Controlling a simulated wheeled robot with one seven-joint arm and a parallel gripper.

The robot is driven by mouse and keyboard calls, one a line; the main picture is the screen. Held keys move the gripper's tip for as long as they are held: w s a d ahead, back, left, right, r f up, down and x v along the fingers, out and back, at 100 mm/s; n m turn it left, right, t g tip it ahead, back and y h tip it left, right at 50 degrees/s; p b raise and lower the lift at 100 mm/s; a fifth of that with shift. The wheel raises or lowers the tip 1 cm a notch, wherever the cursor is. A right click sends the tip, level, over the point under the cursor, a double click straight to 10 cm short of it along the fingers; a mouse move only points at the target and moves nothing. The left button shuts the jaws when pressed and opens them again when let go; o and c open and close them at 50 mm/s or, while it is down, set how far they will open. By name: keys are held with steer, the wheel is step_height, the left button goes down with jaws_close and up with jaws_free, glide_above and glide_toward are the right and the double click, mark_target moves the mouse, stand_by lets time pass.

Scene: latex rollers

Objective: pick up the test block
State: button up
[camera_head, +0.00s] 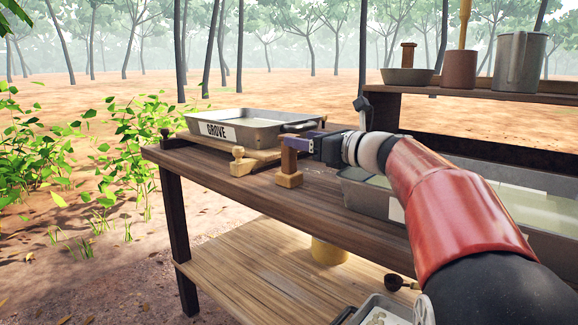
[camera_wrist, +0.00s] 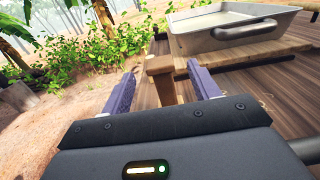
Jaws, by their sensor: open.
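The test block seems to be a small brown wooden piece with an upright post on a wider base (camera_head: 289,180), standing on the table near its front edge. In the wrist view the wooden piece (camera_wrist: 161,72) stands between my two purple fingers, with its wider top facing the camera. My gripper (camera_head: 300,143) is open, with its fingers on either side of the post's upper part. It also shows in the wrist view (camera_wrist: 160,75), with a visible gap on each side of the post. The lower base is hidden in the wrist view.
A metal tray labelled GROVE (camera_head: 260,133) sits on a wooden board left of the block, with a small wooden knob (camera_head: 238,161) beside it. A long metal trough (camera_head: 365,195) is to the right. A rear shelf (camera_head: 480,92) holds a bowl, cup and jug.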

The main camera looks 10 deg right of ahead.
steer(key=x, duration=0.5)
steer(key=shift+w+a, duration=0.1)
steer(key=shift+w, duration=0.05)
steer(key=c, duration=1.1)
steer(key=shift+r, duration=0.1)
